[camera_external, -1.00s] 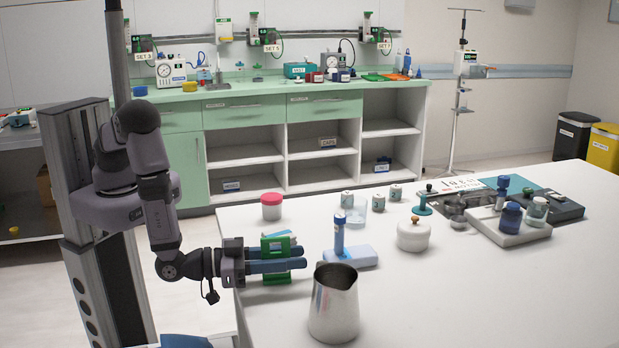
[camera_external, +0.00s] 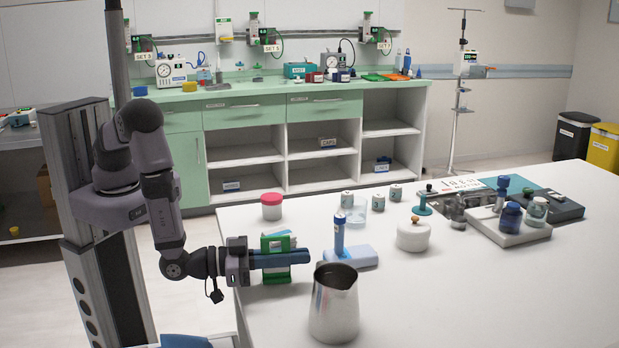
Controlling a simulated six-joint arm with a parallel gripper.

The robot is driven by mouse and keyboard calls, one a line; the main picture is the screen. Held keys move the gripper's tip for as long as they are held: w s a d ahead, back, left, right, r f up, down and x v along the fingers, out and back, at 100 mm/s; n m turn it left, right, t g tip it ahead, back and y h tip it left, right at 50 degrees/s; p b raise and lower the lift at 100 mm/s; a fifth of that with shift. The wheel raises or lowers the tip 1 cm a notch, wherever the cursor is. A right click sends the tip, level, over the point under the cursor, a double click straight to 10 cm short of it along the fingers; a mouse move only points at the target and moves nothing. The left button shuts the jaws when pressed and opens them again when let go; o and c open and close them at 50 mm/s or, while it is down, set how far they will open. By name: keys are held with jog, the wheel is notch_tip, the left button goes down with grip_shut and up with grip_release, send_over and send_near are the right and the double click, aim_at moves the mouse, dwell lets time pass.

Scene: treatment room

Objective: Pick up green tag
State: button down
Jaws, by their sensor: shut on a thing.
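The green tag (camera_external: 277,277) looks like an upright green frame near the white table's left edge, with a light blue and white part (camera_external: 285,234) behind its top. My gripper (camera_external: 300,259) reaches in from the left, level with the tag's middle. Its blue fingers are close together and shut on the green tag, covering its centre. Green shows above and below the fingers. The exact contact between fingers and tag is hidden. The tag's lower edge seems to be at the tabletop; I cannot tell whether it touches.
A steel jug (camera_external: 334,310) stands close in front and to the right. A blue-capped tube stands on a light blue block (camera_external: 352,257) to the right. A red-lidded jar (camera_external: 271,207) and a white lidded pot (camera_external: 413,236) are further off. The table's right front is clear.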

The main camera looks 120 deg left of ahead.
notch_tip(320, 180, up, 10)
jog(key=shift+f+b, duration=0.15)
jog(key=shift+b, duration=0.3)
